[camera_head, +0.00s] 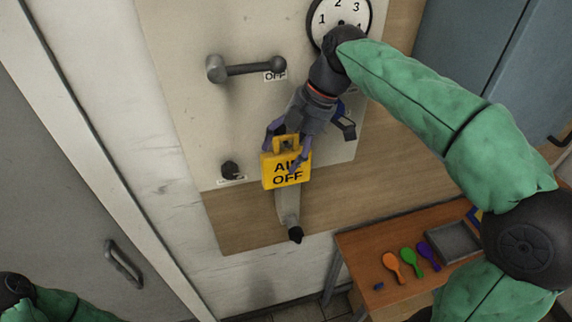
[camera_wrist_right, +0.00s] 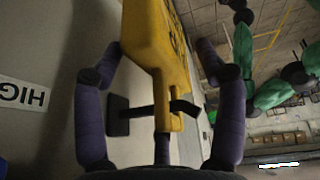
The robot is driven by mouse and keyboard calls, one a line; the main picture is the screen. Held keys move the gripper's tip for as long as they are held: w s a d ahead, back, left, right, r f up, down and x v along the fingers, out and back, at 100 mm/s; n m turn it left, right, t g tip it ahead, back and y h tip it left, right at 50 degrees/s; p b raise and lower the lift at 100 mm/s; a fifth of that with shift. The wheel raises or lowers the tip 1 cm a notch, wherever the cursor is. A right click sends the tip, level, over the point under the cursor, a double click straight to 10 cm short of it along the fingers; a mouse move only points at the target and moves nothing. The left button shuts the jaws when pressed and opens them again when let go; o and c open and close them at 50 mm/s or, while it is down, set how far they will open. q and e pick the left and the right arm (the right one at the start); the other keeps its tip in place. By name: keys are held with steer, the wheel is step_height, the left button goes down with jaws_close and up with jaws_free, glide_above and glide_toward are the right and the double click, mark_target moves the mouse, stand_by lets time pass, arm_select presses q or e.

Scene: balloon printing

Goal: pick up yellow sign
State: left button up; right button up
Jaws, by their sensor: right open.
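The yellow sign (camera_head: 287,180), lettered "AIR OFF", hangs upright against the wall panel. In the right wrist view the sign (camera_wrist_right: 160,40) sits between my fingers, with a dark peg or bar (camera_wrist_right: 140,112) passing by its handle. My right gripper (camera_head: 284,148) is at the sign's upper part, one finger at each side. In the wrist view its fingers (camera_wrist_right: 160,65) are spread, with gaps to the sign on both sides. My left gripper is not in view; only part of my left arm shows at the lower left.
The panel (camera_head: 200,120) carries a grey lever (camera_head: 245,69), a dark knob (camera_head: 230,170) and a dial (camera_head: 340,20). A wooden table (camera_head: 355,250) at the lower right holds orange (camera_head: 392,265), green (camera_head: 408,258) and purple (camera_head: 428,252) paddle-shaped items and a grey tray (camera_head: 453,243).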

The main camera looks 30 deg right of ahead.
steer(key=c, duration=1.4)
steer(key=shift+r, duration=0.25)
